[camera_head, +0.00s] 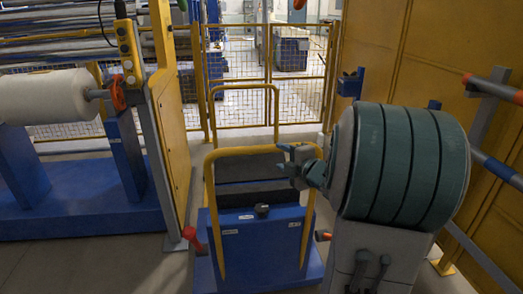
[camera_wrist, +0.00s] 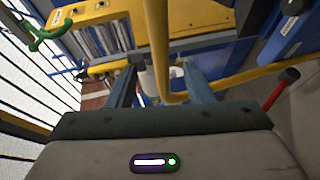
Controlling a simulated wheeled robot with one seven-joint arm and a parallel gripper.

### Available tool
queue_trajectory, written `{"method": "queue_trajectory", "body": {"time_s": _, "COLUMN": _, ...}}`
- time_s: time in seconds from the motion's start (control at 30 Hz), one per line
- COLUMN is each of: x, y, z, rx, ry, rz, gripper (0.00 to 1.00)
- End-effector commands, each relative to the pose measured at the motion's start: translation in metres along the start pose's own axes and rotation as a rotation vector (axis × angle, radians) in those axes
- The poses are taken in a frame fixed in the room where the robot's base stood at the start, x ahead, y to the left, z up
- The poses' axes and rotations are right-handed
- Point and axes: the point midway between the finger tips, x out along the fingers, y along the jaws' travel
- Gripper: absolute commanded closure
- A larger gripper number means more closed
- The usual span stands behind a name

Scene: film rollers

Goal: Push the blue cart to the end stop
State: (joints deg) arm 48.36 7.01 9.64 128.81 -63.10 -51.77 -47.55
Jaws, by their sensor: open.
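The blue cart (camera_head: 255,255) stands on the floor in the middle of the head view. It has a yellow tube handle (camera_head: 210,195) and dark grey pads on top. My gripper (camera_head: 303,165) is at the upper right corner of this handle. In the wrist view the open fingers (camera_wrist: 160,88) point ahead, and the yellow tube (camera_wrist: 158,45) runs between them; I cannot tell whether they touch it. The jaws hold nothing. I cannot clearly make out the end stop.
A yellow mesh fence (camera_head: 265,105) stands behind the cart. A white roller (camera_head: 45,97) on a blue frame is at left, beside a yellow panel (camera_head: 170,130). Red-tipped stubs (camera_head: 191,235) flank the cart. A yellow wall (camera_head: 375,60) closes the right side.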

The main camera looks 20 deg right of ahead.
Motion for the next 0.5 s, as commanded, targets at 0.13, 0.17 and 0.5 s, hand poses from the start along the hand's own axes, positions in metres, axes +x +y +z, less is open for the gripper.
{"method": "queue_trajectory", "body": {"time_s": 0.13, "x": 0.033, "y": -0.002, "z": -0.001, "rx": 0.003, "ry": 0.003, "rz": 0.0, "gripper": 0.53}}
{"method": "queue_trajectory", "body": {"time_s": 0.17, "x": 0.04, "y": -0.002, "z": -0.001, "rx": 0.004, "ry": 0.003, "rz": -0.001, "gripper": 0.53}}
{"method": "queue_trajectory", "body": {"time_s": 0.5, "x": 0.101, "y": -0.001, "z": 0.0, "rx": 0.004, "ry": 0.0, "rz": -0.001, "gripper": 0.53}}
